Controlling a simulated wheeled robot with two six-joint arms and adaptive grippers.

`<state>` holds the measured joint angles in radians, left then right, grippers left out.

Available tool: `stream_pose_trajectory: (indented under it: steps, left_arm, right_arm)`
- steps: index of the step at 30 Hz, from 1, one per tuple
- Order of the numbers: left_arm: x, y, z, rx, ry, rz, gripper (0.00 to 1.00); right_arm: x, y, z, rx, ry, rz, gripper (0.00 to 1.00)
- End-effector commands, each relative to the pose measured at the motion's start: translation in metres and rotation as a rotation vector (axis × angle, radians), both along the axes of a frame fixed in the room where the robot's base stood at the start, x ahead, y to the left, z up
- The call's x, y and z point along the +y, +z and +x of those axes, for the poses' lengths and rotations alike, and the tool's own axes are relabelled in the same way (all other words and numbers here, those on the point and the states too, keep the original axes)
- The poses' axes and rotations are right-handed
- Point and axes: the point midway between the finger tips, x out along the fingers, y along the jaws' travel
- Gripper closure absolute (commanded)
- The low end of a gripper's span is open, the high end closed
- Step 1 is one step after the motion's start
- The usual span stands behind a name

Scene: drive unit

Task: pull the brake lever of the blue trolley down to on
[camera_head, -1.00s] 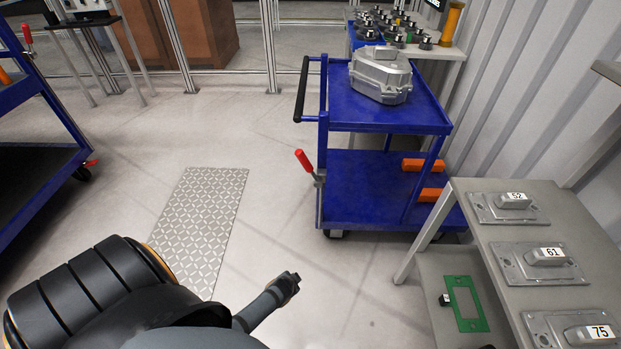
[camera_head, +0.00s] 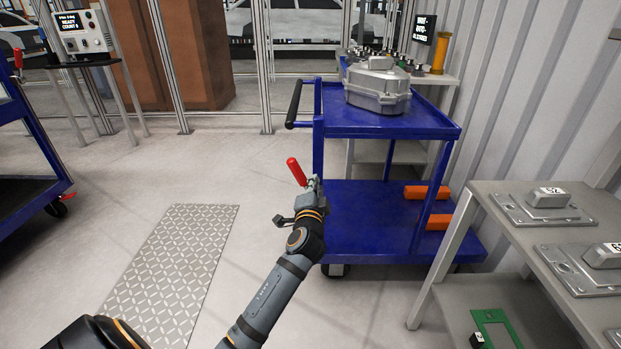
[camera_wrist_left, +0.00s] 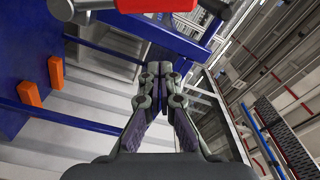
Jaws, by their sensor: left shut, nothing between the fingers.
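The blue trolley (camera_head: 365,205) stands right of centre in the head view. Its brake lever has a red handle (camera_head: 297,172) that slants up and to the left, beside the trolley's near left post. In the left wrist view a red handle end (camera_wrist_left: 214,7) shows at the top edge, above the fingers. My left gripper (camera_head: 312,187) is shut and empty, close below and right of the red handle. It partly hides the lever's mount, and I cannot tell whether it touches the lever. In the wrist view its fingertips (camera_wrist_left: 160,70) meet. My right gripper is not in view.
A grey metal casting (camera_head: 378,88) sits on the trolley's top shelf, and orange blocks (camera_head: 428,192) lie on the lower one. A grey table (camera_head: 490,220) with numbered plates stands at right. Another blue trolley (camera_head: 45,150) is at far left. The floor around the tread plate (camera_head: 175,265) is clear.

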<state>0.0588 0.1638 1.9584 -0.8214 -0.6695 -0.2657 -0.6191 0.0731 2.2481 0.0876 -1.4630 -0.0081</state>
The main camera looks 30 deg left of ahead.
Motion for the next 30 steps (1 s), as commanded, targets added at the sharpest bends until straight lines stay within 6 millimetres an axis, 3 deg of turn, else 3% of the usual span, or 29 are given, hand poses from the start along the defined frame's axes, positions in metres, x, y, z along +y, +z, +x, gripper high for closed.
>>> stream_pose_trajectory:
  steps: [14,21,30]
  left_arm:
    - [0.045,0.002,0.085,-0.001,0.001,-0.001,1.0]
    - [0.065,-0.012,0.061,0.001,0.0,0.002,1.0]
    - [0.068,-0.014,0.056,0.0,0.0,-0.002,1.0]
  right_arm:
    - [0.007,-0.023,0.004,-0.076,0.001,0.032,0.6]
    - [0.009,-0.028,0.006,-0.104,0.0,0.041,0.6]
    - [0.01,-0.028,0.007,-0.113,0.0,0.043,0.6]
